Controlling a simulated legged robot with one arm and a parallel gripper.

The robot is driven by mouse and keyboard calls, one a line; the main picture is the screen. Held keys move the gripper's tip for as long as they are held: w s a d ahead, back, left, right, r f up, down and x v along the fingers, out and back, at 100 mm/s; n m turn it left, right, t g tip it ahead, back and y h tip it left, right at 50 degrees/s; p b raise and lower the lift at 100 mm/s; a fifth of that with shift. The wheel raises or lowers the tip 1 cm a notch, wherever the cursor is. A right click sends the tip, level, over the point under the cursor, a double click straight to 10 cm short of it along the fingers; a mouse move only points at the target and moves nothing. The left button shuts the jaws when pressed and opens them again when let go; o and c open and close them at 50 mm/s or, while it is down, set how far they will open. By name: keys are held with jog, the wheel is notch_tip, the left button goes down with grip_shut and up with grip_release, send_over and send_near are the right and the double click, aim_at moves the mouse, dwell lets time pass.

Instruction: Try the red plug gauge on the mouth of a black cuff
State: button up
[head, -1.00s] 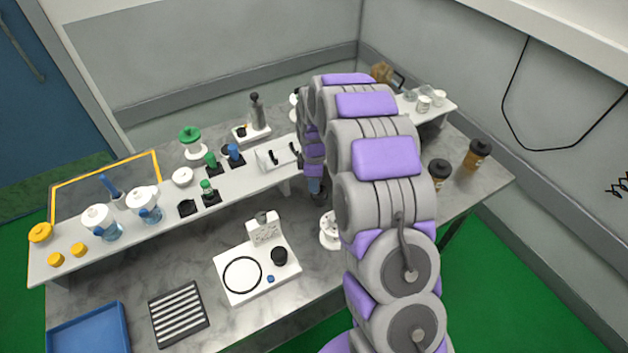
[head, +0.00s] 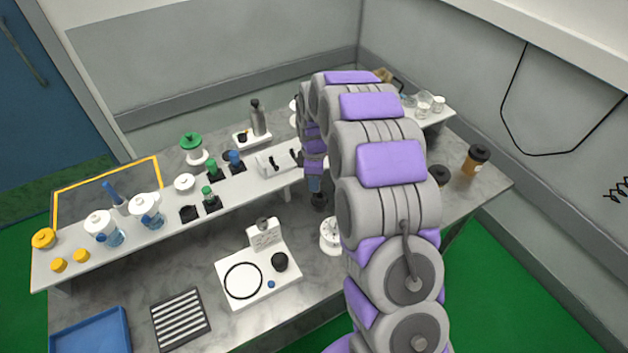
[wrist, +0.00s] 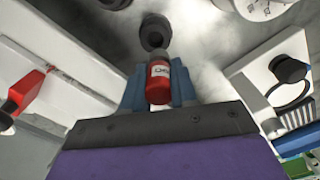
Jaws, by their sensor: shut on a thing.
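My gripper (wrist: 158,72) is shut on the red plug gauge (wrist: 159,86), a short red cylinder with a white label, held between two blue fingers in the wrist view. A round black cuff (wrist: 155,31) with an open mouth stands just beyond the gauge's tip, roughly in line with it. I cannot tell whether tip and cuff touch. Another black part (wrist: 116,3) is cut off at the top edge. In the head view my gripper (head: 315,186) is low in front of the shelf, above a dark cuff (head: 319,201); the gauge is not discernible there.
A white round stand (head: 330,236) is right of the cuff. A white board (head: 232,294) with a black ring and black cap (head: 280,261) lies to the left. The shelf (head: 135,226) behind carries jars and green and blue pieces. A red-handled item (wrist: 23,90) shows at wrist-view left.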

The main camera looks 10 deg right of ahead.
jog(key=shift+r+p, duration=0.6)
jog(key=shift+r, duration=1.1)
